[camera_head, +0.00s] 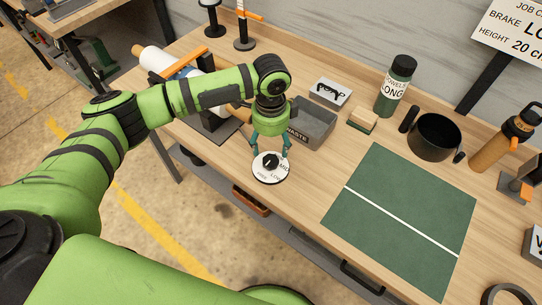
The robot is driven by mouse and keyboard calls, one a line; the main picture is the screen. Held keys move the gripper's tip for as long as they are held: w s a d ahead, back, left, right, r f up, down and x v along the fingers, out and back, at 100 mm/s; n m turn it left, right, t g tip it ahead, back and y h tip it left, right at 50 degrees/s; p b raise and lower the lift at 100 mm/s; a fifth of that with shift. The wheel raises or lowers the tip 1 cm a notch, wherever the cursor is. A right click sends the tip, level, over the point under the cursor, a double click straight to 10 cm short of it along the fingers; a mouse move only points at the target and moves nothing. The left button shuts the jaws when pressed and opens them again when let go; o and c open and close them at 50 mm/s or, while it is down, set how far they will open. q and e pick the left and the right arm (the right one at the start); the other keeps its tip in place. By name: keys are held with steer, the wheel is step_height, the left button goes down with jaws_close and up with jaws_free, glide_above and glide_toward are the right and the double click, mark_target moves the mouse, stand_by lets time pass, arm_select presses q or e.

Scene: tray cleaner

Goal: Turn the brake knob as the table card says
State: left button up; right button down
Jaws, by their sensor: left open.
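The brake knob (270,161) is a small black knob on a round white dial (262,178) with dark lettering near the bench's front edge. The lettering is too small to read surely, and I cannot tell which way the knob points. My left gripper (271,151) is open, pointing down, with its green fingers apart close above the dial, either side of the knob. I cannot tell whether they touch it. The card (515,38) on the wall at the top right reads "BRAKE LO" and "HEIGHT 20 cm"; the frame cuts off its right side. My right gripper is out of view.
A grey waste bin (313,125) stands just behind the gripper. A green mat (400,215) with a white line lies to the right. A dark bottle (396,85), a black pot (434,138) and an orange bottle (495,145) stand along the back. Bare wood lies between dial and mat.

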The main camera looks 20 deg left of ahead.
mark_target(271, 160)
arm_select(q)
step_height(271, 160, down, 7)
steer(key=shift+r+p, duration=0.1)
steer(key=shift+p, duration=0.5)
steer(key=c, duration=1.1)
